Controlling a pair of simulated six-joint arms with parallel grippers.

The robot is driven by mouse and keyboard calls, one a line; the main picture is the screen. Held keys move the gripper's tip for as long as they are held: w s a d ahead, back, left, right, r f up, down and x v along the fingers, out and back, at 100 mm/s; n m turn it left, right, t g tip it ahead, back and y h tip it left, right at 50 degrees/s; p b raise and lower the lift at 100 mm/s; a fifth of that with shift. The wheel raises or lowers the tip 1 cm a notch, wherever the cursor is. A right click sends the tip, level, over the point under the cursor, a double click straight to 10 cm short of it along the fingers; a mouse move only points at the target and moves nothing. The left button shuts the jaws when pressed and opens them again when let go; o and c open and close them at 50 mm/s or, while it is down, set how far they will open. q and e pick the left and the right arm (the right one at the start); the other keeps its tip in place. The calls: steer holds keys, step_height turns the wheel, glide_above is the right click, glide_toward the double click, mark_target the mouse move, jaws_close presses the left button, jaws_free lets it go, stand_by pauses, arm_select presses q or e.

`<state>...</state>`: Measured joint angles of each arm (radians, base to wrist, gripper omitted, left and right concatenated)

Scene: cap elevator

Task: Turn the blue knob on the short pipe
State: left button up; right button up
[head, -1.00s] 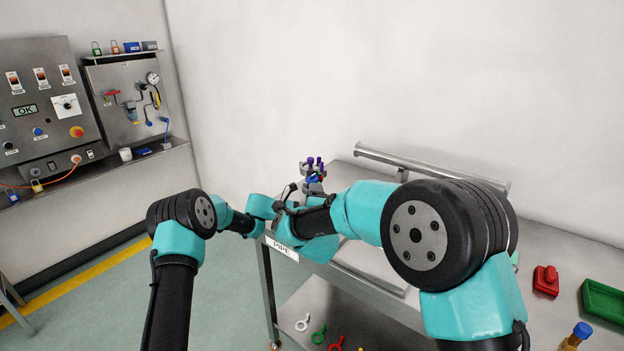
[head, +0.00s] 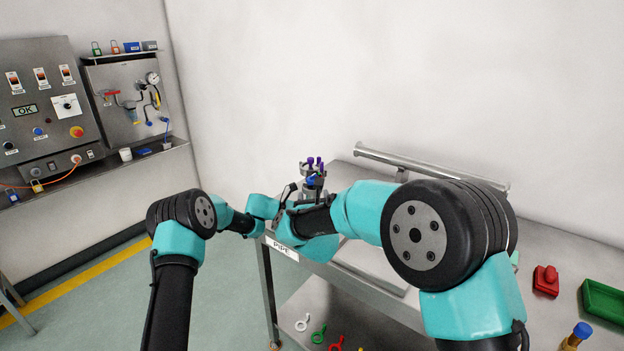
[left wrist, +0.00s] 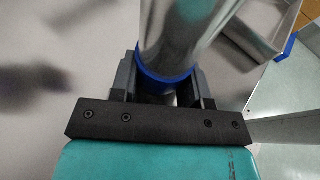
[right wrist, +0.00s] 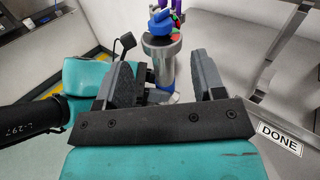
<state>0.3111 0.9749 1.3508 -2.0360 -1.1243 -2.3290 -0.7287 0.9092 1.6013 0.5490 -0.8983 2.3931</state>
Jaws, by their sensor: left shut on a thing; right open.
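The short pipe is a shiny metal cylinder (right wrist: 163,62) with a blue band near its lower end, standing upright in the right wrist view. The blue knob (right wrist: 161,22) sits at its top, beside green, red and purple parts. In the left wrist view my left gripper (left wrist: 165,85) is shut on the pipe (left wrist: 182,35) around its blue band. My right gripper (right wrist: 165,68) is open, its fingers either side of the pipe in that view, below the knob; I cannot tell the depth. In the head view the right gripper (head: 288,208) partly hides the pipe's lower end.
A steel table with a raised rail (head: 430,168) lies to the right. A red block (head: 545,280) and a green tray (head: 604,300) are on it. A "DONE" label (right wrist: 281,139) marks the table in the right wrist view. Control panels (head: 45,105) stand at the left wall.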

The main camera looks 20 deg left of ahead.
mark_target(312, 181)
steer(key=shift+m, duration=0.6)
steer(key=shift+x, duration=6)
steer(key=c, duration=0.9)
steer(key=shift+c, duration=0.2)
